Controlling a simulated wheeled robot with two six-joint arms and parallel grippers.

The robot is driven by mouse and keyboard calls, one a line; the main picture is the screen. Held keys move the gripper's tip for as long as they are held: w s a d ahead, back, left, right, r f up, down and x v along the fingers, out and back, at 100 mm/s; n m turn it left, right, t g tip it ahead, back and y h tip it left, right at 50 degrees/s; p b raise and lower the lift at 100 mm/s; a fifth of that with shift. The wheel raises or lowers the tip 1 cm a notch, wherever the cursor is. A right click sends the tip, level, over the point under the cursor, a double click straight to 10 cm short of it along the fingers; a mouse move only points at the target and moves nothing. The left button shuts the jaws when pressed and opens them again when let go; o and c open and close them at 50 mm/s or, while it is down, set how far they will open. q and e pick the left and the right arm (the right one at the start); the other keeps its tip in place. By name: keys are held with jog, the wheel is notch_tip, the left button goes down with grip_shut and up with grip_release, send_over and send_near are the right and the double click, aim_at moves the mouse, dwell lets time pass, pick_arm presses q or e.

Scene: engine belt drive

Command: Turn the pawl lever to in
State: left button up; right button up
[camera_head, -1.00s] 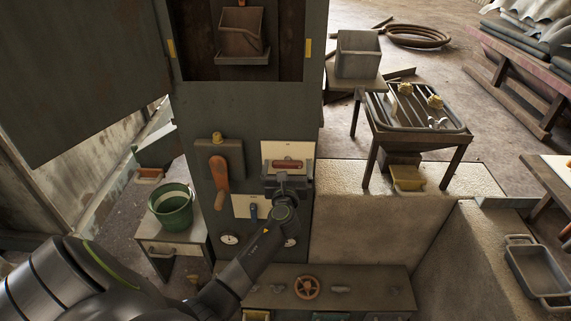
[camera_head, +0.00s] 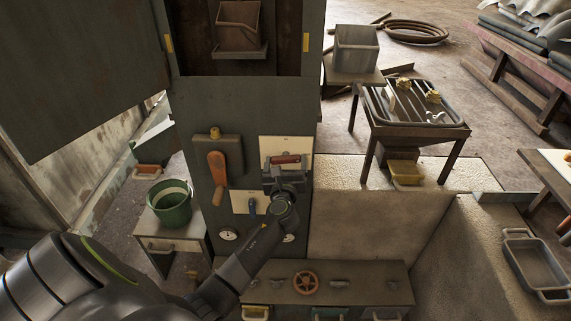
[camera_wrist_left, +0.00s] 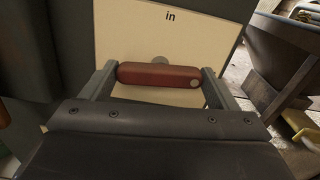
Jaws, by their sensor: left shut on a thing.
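The pawl lever (camera_head: 287,159) has a red bar handle and sits on a cream plate on the front of the dark cabinet. In the left wrist view the red handle (camera_wrist_left: 160,75) lies nearly level, in front of a round grey pivot, below the word "in" on the cream plate (camera_wrist_left: 120,35). My left gripper (camera_head: 285,163) is shut on the handle, with its two fingers at the handle's ends (camera_wrist_left: 158,84). The lever's stem is mostly hidden. My right gripper is not in view.
An orange lever (camera_head: 217,168) is left of the gripper, and a small blue lever (camera_head: 252,207) is below left. A bench with an orange handwheel (camera_head: 306,284) stands below. A green bucket (camera_head: 174,212) is at left, and a slatted table (camera_head: 418,128) at right.

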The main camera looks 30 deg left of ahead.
pick_arm(q)
jog(key=n+b, duration=0.1)
jog(key=n, duration=0.4)
jog(key=shift+f+b, duration=0.1)
jog(key=shift+b, duration=0.25)
jog(key=n+b, duration=0.2)
jog(key=n, duration=0.4)
jog(key=shift+n+b, duration=0.3)
jog(key=shift+b, duration=0.05)
jog(key=shift+n, duration=0.4)
jog(key=shift+n+b, duration=0.7)
jog(key=shift+n, duration=0.9)
jog(key=shift+n+b, duration=0.35)
jog(key=shift+n, duration=0.05)
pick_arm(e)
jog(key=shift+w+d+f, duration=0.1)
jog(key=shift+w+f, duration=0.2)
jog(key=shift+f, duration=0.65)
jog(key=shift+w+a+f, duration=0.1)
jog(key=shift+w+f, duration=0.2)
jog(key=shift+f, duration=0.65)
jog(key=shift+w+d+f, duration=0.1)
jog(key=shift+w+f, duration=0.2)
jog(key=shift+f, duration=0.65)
